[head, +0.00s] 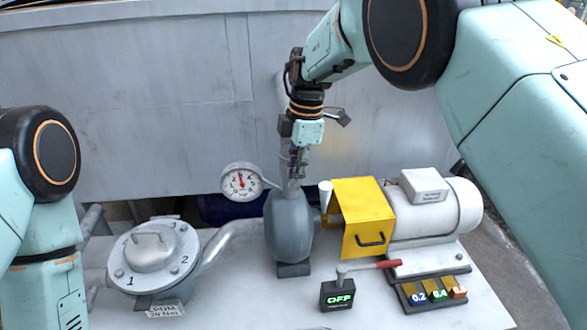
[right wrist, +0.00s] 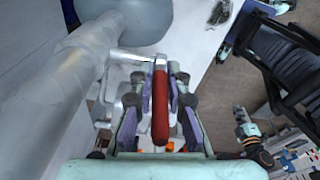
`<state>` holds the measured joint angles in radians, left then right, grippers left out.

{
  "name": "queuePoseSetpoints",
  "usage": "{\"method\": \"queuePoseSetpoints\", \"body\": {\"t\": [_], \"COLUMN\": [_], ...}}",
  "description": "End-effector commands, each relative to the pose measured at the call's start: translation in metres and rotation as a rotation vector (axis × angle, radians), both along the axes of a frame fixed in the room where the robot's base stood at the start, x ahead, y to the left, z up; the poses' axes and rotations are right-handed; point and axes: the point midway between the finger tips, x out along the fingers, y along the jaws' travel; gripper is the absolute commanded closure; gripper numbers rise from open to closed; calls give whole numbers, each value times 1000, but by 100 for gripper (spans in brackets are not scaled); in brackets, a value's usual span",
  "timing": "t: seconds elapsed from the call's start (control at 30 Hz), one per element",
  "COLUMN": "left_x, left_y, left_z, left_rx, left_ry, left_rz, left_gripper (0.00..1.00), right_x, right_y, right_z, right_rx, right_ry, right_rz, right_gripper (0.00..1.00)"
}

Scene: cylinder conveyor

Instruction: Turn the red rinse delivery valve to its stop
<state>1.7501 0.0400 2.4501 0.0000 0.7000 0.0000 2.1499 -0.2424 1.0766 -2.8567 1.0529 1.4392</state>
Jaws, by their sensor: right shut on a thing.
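The red valve handle (right wrist: 160,104) shows in the right wrist view as a long red lever with a grey arm at its far end. It lies between the fingers of my right gripper (right wrist: 163,110), which is shut on it. In the head view my right gripper (head: 297,168) hangs in front of the vertical grey delivery pipe, just above the grey pump body (head: 289,228). There the gripper hides the red handle. My left arm shows at the left edge of the head view, but its gripper is out of view.
A pressure gauge (head: 241,181) stands just left of the pipe. A yellow guard (head: 363,210) and a white motor (head: 435,212) stand to the right. A box reading OFF (head: 338,296) carries another red-handled lever (head: 376,266). A round lidded housing (head: 152,258) sits at left.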

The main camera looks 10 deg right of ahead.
Motion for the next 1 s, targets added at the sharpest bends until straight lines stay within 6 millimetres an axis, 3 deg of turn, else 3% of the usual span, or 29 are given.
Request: {"method": "queuePoseSetpoints", "body": {"t": [0.23, 0.27, 0.5, 0.83, 1.0], "left_x": [0, 0, 0, 0, 0], "left_y": [0, 0, 0, 0, 0], "left_z": [0, 0, 0, 0, 0], "left_rx": [0, 0, 0, 0, 0], "left_ry": [0, 0, 0, 0, 0], "left_rz": [0, 0, 0, 0, 0], "left_gripper": [100, 100, 100, 100, 100], "right_x": [1, 1, 2, 3, 3], "right_y": [0, 0, 2, 2, 2], "right_z": [1, 1, 0, 2, 24], "right_rx": [0, 0, -1, -1, 0], "right_ry": [-3, -3, -1, -1, -5], "right_rz": [0, 0, 0, 0, -1], "right_gripper": [100, 83, 63, 62, 62]}}
